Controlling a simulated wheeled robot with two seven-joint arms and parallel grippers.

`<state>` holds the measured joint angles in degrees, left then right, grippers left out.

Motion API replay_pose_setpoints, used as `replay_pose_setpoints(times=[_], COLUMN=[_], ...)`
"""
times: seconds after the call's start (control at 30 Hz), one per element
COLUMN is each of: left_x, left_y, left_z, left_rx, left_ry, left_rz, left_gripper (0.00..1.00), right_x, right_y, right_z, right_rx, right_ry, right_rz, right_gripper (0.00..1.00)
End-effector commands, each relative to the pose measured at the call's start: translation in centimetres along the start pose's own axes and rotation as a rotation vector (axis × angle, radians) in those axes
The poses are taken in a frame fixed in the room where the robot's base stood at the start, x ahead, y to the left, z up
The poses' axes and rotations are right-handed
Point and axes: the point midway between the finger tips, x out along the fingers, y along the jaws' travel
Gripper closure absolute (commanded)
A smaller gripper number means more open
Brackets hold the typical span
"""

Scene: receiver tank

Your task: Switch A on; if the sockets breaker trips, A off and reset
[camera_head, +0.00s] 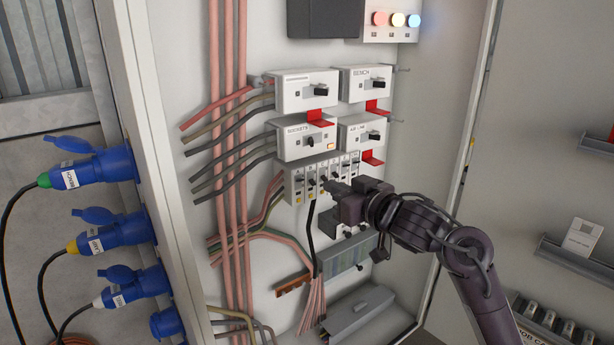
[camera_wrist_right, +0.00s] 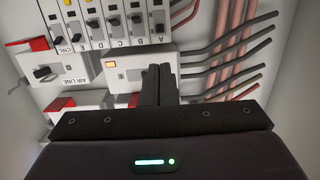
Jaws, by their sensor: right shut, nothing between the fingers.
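The sockets breaker (camera_head: 292,149) is a white box with an amber lit lamp (camera_head: 331,146). Its dark handle (camera_head: 310,141) sits further left than the handles of the other breakers. Below it is the row of small switches (camera_head: 297,188), which includes A. The wrist view shows the row upside down, with A (camera_wrist_right: 159,22) at its right end; I cannot tell A's position for sure. My right gripper (camera_head: 327,183) is shut and empty, its tips in front of the row. In the wrist view its fingers (camera_wrist_right: 157,72) cover part of the sockets breaker. My left gripper is out of view.
Bench (camera_head: 355,88) and air line (camera_head: 352,131) breakers stand right of the other breakers, with red tabs below. Bundled cables run at left. Blue plugs (camera_head: 105,168) stick out at left. A grey terminal block (camera_head: 345,262) hangs below.

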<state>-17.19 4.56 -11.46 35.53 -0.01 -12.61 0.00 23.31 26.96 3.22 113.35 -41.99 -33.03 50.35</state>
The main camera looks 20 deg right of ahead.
Motion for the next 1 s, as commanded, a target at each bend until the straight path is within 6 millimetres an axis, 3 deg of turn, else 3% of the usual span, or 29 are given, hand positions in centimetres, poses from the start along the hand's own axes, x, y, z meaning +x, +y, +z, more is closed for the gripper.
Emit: replay_pose_setpoints(times=[0.37, 0.8, 1.0], left_x=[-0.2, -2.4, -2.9], left_y=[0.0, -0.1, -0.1], left_z=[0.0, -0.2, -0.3], left_rx=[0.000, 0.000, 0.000], left_ry=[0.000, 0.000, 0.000], left_rz=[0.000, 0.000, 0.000], left_gripper=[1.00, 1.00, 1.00], right_x=[0.5, 7.7, 9.7], right_y=[0.0, 0.0, -0.1], right_z=[0.0, -0.3, -0.1], right_rx=[0.001, 0.002, 0.001], right_ry=[-0.001, 0.000, 0.000], right_rz=[-0.001, -0.001, -0.001], right_gripper=[1.00, 1.00, 1.00])
